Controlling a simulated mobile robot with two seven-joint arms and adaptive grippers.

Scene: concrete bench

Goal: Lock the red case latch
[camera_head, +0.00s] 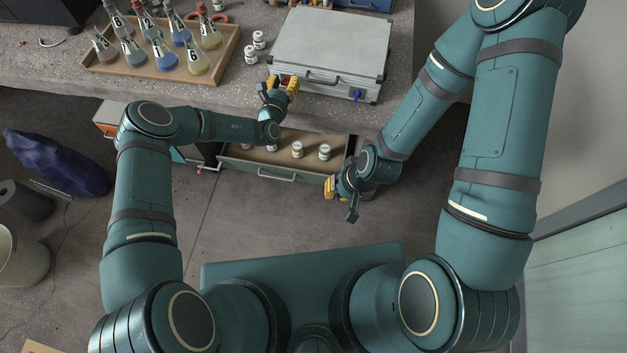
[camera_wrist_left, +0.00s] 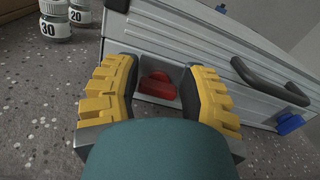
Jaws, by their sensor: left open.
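A silver case (camera_head: 328,50) lies shut on the bench, with a dark handle (camera_head: 322,77) on its front. Its red latch (camera_wrist_left: 158,85) sits in a recess on the left of the front face in the left wrist view. A blue latch (camera_head: 357,95) is on the right of the front, and it also shows in the left wrist view (camera_wrist_left: 289,124). My left gripper (camera_head: 283,83) is open at the case's front left, its yellow fingers on either side of the red latch, which it does not grip. My right gripper (camera_head: 342,197) hangs in front of the open drawer, away from the case.
A wooden tray (camera_head: 108,71) of numbered flasks stands left on the bench (camera_head: 235,95). Small white jars (camera_head: 251,54) stand beside the case. An open drawer (camera_head: 252,164) with several jars lies below the bench edge.

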